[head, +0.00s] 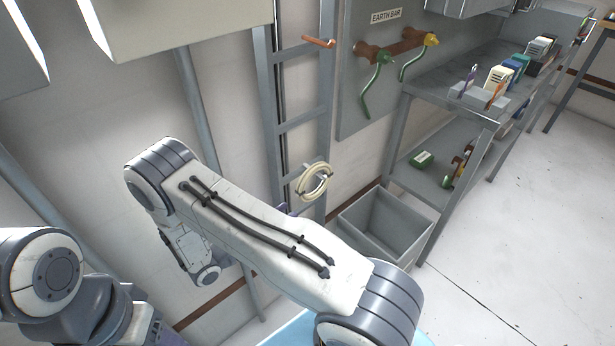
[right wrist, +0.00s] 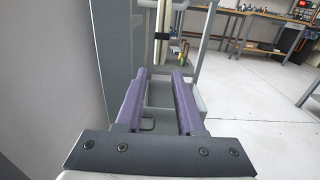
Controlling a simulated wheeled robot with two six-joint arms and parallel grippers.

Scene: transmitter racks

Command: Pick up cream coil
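The cream coil (head: 313,181) is a ring that hangs upright against the ladder-like metal rack (head: 268,100) in the head view. In the right wrist view a pale upright strip with a dark band (right wrist: 162,20) stands ahead, between and beyond the fingertips; it looks like the coil edge-on. My right gripper (head: 287,209) shows only as a bit of purple just left of and below the coil, mostly hidden by my arm. In the right wrist view the right gripper (right wrist: 163,72) has its two purple fingers apart, with nothing between them. My left gripper is out of view.
An open grey bin (head: 385,222) stands on the floor right of the rack. A shelf unit (head: 480,115) with several small items is at the right. An orange-brown peg (head: 318,42) sticks out above the coil. Floor at the right is clear.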

